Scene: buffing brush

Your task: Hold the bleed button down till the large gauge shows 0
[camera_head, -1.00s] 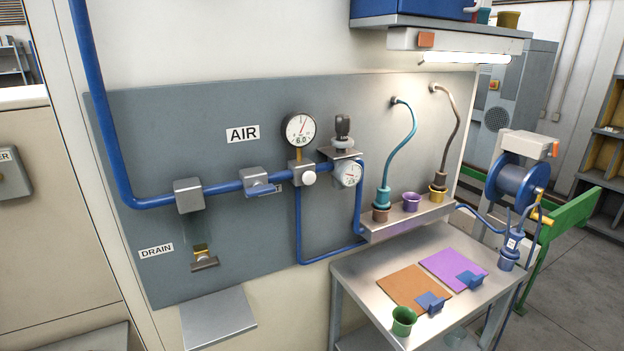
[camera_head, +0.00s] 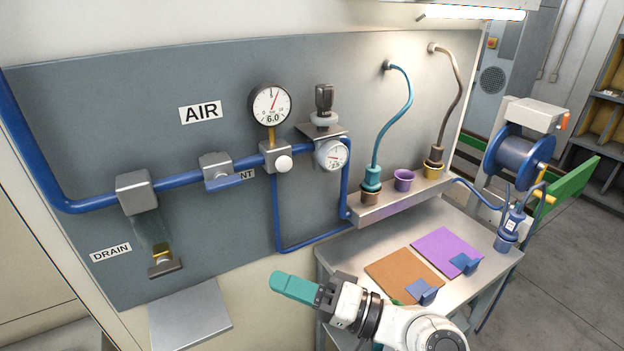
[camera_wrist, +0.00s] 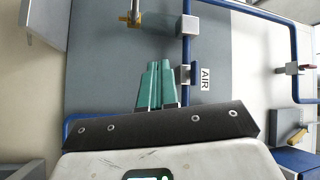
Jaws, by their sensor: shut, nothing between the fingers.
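The large gauge (camera_head: 270,104) is a round white dial on the blue pipe, and its display reads 6.0. A white round knob, which looks like the bleed button (camera_head: 283,164), sticks out from the grey block (camera_head: 268,151) just below it. My gripper (camera_head: 275,281) has teal fingers, shut with nothing between them. It is below the button and in front of the panel, clearly apart from both. In the wrist view the shut fingers (camera_wrist: 157,66) point toward the grey panel; I cannot make out the button there.
A smaller gauge (camera_head: 331,154) with a black-topped regulator (camera_head: 324,103) sits right of the button. A blue lever valve (camera_head: 222,173) and a drain bowl (camera_head: 151,236) are to the left. A metal shelf (camera_head: 400,199) with cups and a table (camera_head: 345,257) stand at right.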

